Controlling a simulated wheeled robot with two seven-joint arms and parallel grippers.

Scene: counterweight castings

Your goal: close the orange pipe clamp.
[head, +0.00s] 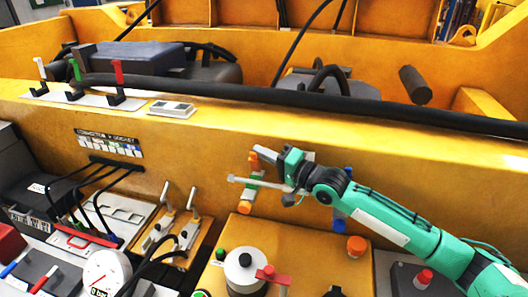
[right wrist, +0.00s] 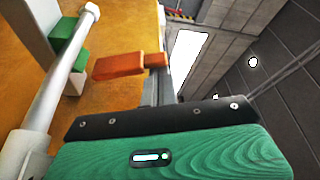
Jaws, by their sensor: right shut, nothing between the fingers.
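The orange piece of the pipe clamp (head: 253,162) stands out from the yellow wall in the middle of the head view, above a green block (head: 252,187). In the right wrist view the orange piece (right wrist: 120,67) lies just left of my fingers, and its right end meets or passes behind them; I cannot tell contact. The green block (right wrist: 68,55) sits further left. My right gripper (head: 267,157) is shut and empty, its fingertips beside the orange piece. Its fingers also show edge-on in the wrist view (right wrist: 160,65). My left gripper is out of view.
A pale bar (head: 245,181) crosses in front of the green block, close to my gripper; it also shows in the wrist view (right wrist: 62,75). Blue fittings (head: 340,212) and an orange knob (head: 356,246) are to the right. Levers (head: 166,190) stand left. A black hose (head: 290,97) runs above.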

